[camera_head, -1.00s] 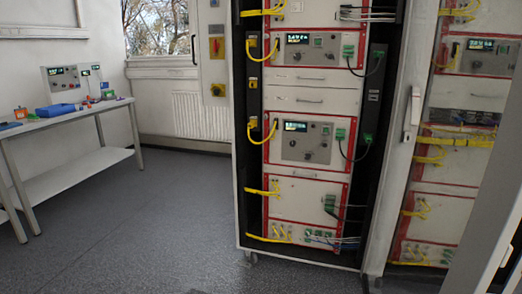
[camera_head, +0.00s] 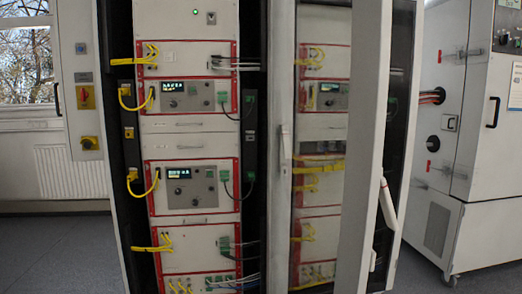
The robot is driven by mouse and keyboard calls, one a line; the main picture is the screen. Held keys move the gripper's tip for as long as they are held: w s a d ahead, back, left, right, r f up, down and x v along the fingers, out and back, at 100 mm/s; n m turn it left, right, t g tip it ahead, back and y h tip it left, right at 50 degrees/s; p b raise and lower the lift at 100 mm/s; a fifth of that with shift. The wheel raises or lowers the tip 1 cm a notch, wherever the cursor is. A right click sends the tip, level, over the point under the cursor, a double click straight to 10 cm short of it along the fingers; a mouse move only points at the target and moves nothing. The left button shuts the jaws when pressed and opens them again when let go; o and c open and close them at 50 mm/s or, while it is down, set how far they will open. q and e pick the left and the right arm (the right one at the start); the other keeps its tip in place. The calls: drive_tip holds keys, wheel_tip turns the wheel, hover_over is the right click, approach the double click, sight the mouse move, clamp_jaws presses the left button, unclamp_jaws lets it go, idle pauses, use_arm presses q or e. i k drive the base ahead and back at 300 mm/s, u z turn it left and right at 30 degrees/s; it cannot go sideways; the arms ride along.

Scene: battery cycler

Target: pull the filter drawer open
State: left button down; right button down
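The tall cycler rack (camera_head: 108,150) stands in front of me, with red-edged white units stacked in it. I cannot tell which front is the filter drawer, as no label is readable. Neither of my grippers is in view.
White-framed glass doors with handles (camera_head: 284,147) stand right of the open bay; red-edged units show behind or mirrored in the glass. Yellow cables (camera_head: 137,180) loop at the rack's left side. A large white cabinet (camera_head: 465,130) stands far right. Grey floor (camera_head: 60,255) is clear at left.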

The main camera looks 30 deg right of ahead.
sight(193, 121)
drive_tip(key=u, duration=2.2)
drive_tip(key=k, duration=1.65)
drive_tip(key=z, duration=2.45)
drive_tip(key=k, duration=0.4)
drive_tip(key=u, duration=1.25)
drive_tip(key=i, duration=2.65)
drive_tip(key=z, duration=0.35)
